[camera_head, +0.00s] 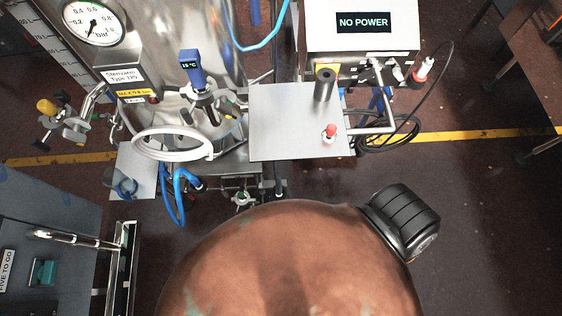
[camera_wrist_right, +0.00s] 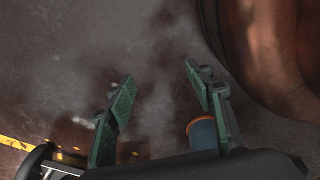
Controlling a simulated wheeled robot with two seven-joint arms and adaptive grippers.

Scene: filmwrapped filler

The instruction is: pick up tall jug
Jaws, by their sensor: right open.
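I cannot make out a tall jug for certain in either view. My right gripper (camera_wrist_right: 160,76) is open, with two green fingers spread apart and only dark floor between their tips. A blue-grey round object with an orange rim (camera_wrist_right: 203,132) shows partly behind the right-hand finger in the wrist view; I cannot tell what it is. In the head view neither gripper shows. My left gripper is in no view.
A steel vessel with a gauge (camera_head: 94,22) stands at the upper left. A grey plate (camera_head: 270,125) carries a dark cylinder (camera_head: 325,86) and a red-topped fitting (camera_head: 330,132). A blue-grey cabinet (camera_head: 50,205) stands at the left. Floor (camera_head: 490,200) is clear at the right.

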